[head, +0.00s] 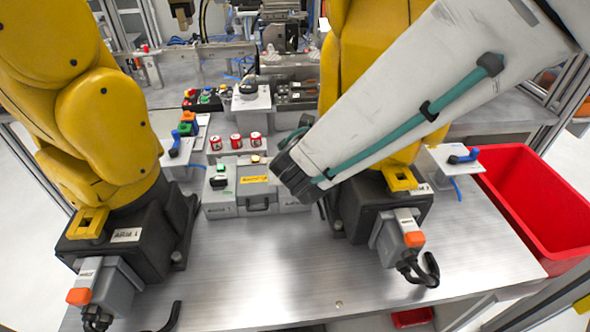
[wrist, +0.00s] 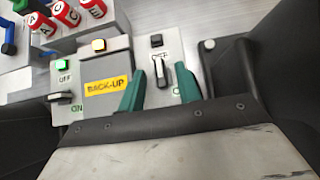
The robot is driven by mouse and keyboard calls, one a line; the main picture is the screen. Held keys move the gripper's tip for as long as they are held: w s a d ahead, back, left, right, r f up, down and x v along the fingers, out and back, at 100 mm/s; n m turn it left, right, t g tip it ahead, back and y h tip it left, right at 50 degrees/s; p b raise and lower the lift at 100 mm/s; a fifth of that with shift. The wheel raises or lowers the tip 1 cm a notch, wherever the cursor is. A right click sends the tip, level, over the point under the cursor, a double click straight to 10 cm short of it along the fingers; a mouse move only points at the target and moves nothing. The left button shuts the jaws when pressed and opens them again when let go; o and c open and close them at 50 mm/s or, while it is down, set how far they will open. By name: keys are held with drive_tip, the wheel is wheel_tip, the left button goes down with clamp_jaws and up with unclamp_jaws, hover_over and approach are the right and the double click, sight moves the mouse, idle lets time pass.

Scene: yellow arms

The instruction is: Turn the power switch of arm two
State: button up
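The right-hand switch panel (wrist: 172,46) has a dark, unlit square lamp and a black rotary switch (wrist: 162,77) with its lever pointing up and down in the wrist view. Its ON/OFF labels are partly covered. My gripper (wrist: 158,72) is open, with one teal finger on each side of this lever; I cannot tell whether they touch it. In the head view, my white arm (head: 400,110) hides this panel. The right yellow arm's black base (head: 380,203) stands beside it; no arm-two label is readable on the panel.
Left of it are a yellow BACK-UP label (wrist: 107,86) and a left panel with a green-lit lamp (wrist: 63,64) and sideways switch (wrist: 60,97). Red cans (head: 236,141) stand behind. The left yellow arm (head: 110,130) and red bin (head: 530,200) flank the metal table (head: 270,270), clear in front.

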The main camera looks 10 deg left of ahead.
drive_tip(key=shift+w+f, duration=0.15)
drive_tip(key=shift+f, duration=0.05)
clamp_jaws()
